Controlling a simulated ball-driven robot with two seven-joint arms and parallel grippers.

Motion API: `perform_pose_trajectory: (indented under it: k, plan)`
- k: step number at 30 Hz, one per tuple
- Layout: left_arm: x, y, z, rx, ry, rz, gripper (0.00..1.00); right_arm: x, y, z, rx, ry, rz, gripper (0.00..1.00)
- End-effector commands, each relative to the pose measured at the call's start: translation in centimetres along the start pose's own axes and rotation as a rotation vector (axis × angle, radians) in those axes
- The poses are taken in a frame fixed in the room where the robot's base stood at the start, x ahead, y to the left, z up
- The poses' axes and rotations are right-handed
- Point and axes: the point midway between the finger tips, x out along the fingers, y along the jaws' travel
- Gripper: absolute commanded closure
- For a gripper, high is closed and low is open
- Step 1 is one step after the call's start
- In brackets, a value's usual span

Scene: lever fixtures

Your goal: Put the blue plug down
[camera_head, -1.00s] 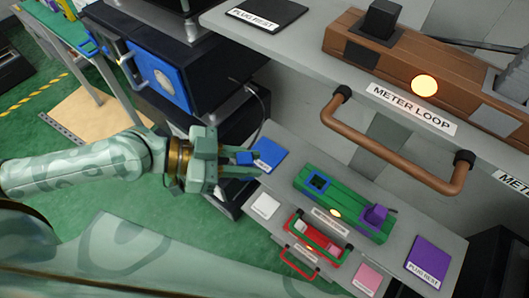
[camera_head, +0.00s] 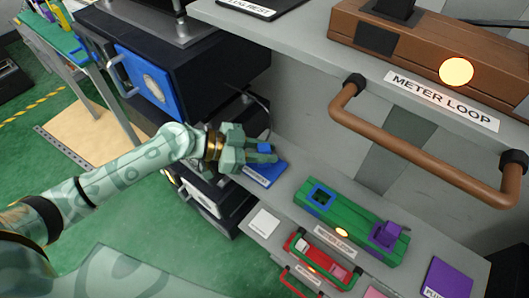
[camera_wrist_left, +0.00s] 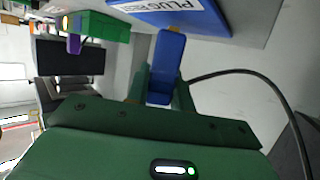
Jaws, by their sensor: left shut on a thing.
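The blue plug (camera_wrist_left: 165,72) is between the two fingers of my left gripper (camera_wrist_left: 160,92) in the left wrist view, with a dark cable near it. In the head view my left gripper (camera_head: 270,153) is shut on the plug (camera_head: 264,147), over the blue plug rest pad (camera_head: 268,174) on the lower grey shelf. The pad also shows in the left wrist view (camera_wrist_left: 215,14), close to the plug's far end. I cannot tell whether the plug touches the pad. My right gripper is not in view.
A green fixture (camera_head: 345,217) with a blue-rimmed socket and a purple plug (camera_head: 386,233) stands right of the pad. A red fixture (camera_head: 318,262), white pad (camera_head: 264,222) and purple pad (camera_head: 447,278) are nearby. A brown handle (camera_head: 430,150) juts from the upper shelf.

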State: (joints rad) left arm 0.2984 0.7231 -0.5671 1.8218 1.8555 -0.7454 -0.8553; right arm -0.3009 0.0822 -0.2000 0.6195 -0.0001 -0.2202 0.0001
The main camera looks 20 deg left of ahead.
Motion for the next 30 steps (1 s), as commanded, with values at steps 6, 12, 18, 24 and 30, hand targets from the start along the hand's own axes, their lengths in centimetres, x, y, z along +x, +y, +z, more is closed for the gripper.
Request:
perform_pose_trajectory:
  k: [6,12,18,24,30]
  plan:
    - [0.1,0.0,0.4,0.001,0.002,-0.001,1.00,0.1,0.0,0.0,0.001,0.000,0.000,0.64]
    - [0.3,0.0,0.8,0.000,0.001,0.000,1.00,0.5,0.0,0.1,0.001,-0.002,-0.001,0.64]
    - [0.2,0.0,0.6,0.001,0.001,-0.001,0.55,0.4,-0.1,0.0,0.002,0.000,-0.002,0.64]
    - [0.2,0.0,0.5,0.001,0.001,-0.001,0.55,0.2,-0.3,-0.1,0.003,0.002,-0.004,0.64]
    - [-2.2,0.0,0.6,0.001,-0.003,-0.001,0.55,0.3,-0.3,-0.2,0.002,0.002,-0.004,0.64]
